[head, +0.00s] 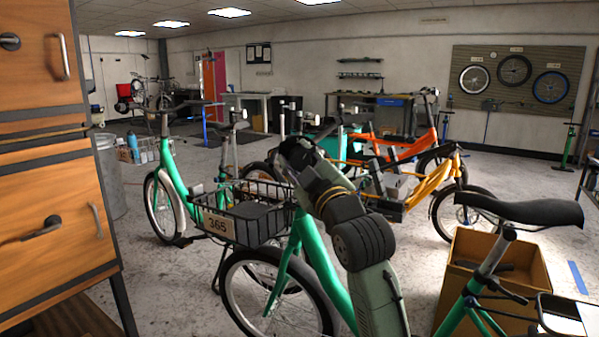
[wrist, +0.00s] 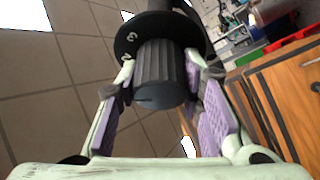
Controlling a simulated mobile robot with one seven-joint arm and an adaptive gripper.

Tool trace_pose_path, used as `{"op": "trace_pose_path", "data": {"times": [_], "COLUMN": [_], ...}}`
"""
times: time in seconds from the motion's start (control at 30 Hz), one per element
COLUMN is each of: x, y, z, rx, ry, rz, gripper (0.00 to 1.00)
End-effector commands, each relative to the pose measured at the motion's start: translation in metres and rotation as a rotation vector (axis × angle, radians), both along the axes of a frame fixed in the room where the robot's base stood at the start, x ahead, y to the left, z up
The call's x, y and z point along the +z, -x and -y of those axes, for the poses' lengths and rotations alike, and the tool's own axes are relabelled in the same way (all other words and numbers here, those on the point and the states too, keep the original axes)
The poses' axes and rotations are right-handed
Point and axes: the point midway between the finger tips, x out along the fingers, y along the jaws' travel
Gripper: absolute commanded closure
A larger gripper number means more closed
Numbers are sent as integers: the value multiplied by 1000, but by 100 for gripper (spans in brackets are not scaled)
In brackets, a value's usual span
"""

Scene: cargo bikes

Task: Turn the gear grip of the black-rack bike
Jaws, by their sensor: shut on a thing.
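The gear grip (wrist: 163,72) is a ribbed dark cylinder with a black numbered collar (wrist: 130,40) behind it; the wrist view shows it end-on. My gripper (wrist: 160,80) is shut on the ribbed part, with one lilac-padded finger on each side. A green bike (head: 318,270) stands nearest in the head view, with a black front rack (head: 262,236) bearing a plate marked 365 and a black saddle (head: 505,212). My arm crosses in front of this bike, up to its handlebar area. The head view hides the grip and most of my gripper.
A wooden drawer cabinet (head: 50,160) stands close on the left. Another green bike (head: 176,185) is behind the rack, and orange and yellow bikes (head: 405,150) stand beyond my arm. A cardboard box (head: 460,290) is at the lower right. Open floor shows at the left.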

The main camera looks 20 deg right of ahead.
Motion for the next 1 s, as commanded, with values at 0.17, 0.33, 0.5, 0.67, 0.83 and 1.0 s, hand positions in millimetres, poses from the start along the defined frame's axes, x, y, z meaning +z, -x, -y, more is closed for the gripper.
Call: {"op": "trace_pose_path", "data": {"times": [0.17, 0.33, 0.5, 0.67, 0.83, 1.0], "x": [-2, -1, -1, -1, -1, -1], "y": [0, 0, 0, 0, 0, 0], "z": [0, -1, -1, -1, 0, 0], "rx": [-3, -2, -3, -4, -5, -5], "ry": [162, 306, 423, 502, 557, 580], "rz": [-37, -70, -99, -118, -130, -136], "gripper": [94, 94, 94, 94, 94, 94]}}
